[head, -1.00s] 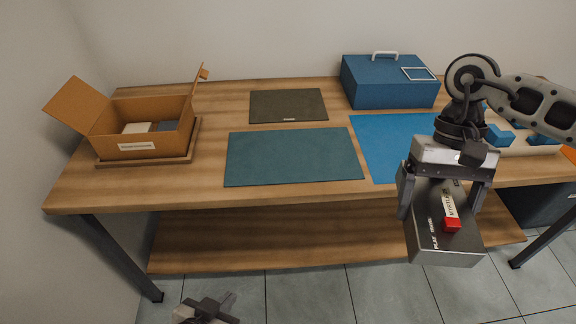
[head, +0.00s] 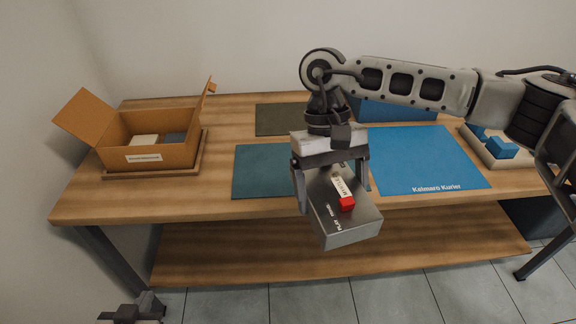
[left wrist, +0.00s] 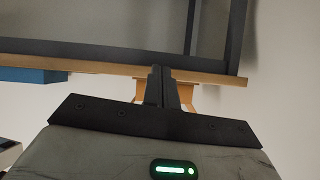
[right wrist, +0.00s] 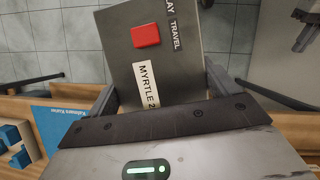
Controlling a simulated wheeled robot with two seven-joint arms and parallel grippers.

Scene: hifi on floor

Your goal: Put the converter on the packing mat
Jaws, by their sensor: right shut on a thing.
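My right gripper (head: 334,192) is shut on a grey metal box (head: 352,230), which I take as the converter. The box has a red block and a label reading MYRTLE; it also shows between the fingers in the right wrist view (right wrist: 190,65). It hangs tilted above the table's front edge, in front of the teal mat (head: 262,170). A bright blue mat (head: 425,160) marked Kelmaro Kurier lies to its right. A dark olive mat (head: 280,118) lies behind, partly hidden by my arm. None is visibly marked as packing mat. My left gripper (head: 132,313) is shut and empty, low at bottom left.
An open cardboard box (head: 150,155) stands on a wooden tray at the table's left. A blue case (head: 395,109) at the back is partly hidden by my right arm. A pale tray (head: 493,152) with blue blocks is at the right. The blue mat is bare.

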